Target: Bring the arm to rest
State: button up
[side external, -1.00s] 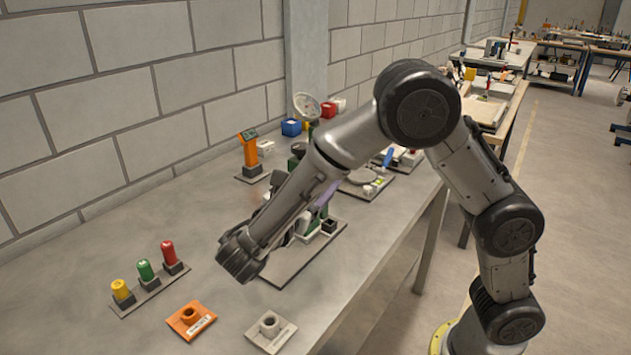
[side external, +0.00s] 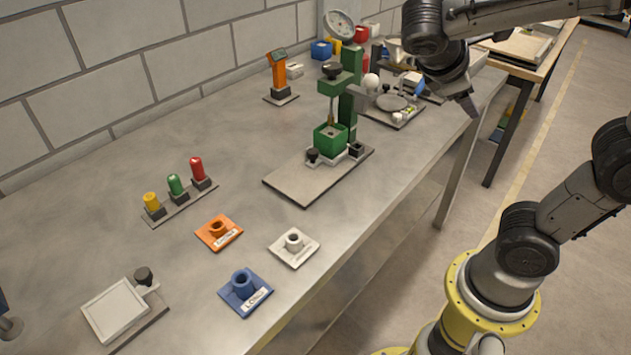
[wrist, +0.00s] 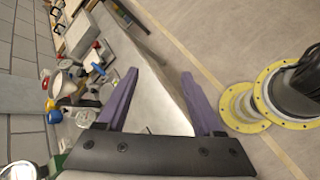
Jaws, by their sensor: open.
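My gripper (side external: 467,105) hangs at the right edge of the bench, at the upper right of the side external view. In the wrist view its two purple fingers (wrist: 161,82) stand well apart with nothing between them. My arm reaches in from the right. The green box (side external: 331,138) stands upright on a grey plate (side external: 302,186) beneath a green column (side external: 348,98) with a round dial (side external: 339,24). The gripper is apart from this stand, to its right. The fingertips are only partly visible in the side external view.
Red, green and yellow capped pegs (side external: 175,184) stand in a row at left. Orange (side external: 207,235), white (side external: 303,250) and blue (side external: 234,299) socket plates lie near the front edge. A round-plate device (side external: 392,102) stands left of the gripper. The aisle floor (side external: 545,110) is clear.

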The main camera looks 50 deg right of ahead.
jog(key=s+a+f+m+t+y, duration=0.4)
jog(key=s+a+f+y, duration=0.1)
jog(key=s+y, duration=0.1)
jog(key=w+a+m+t+y, duration=0.3)
jog(key=a, duration=0.4)
jog(key=shift+w+f+y, duration=0.25)
jog(key=shift+f+y, duration=0.1)
jog(key=shift+y, duration=0.05)
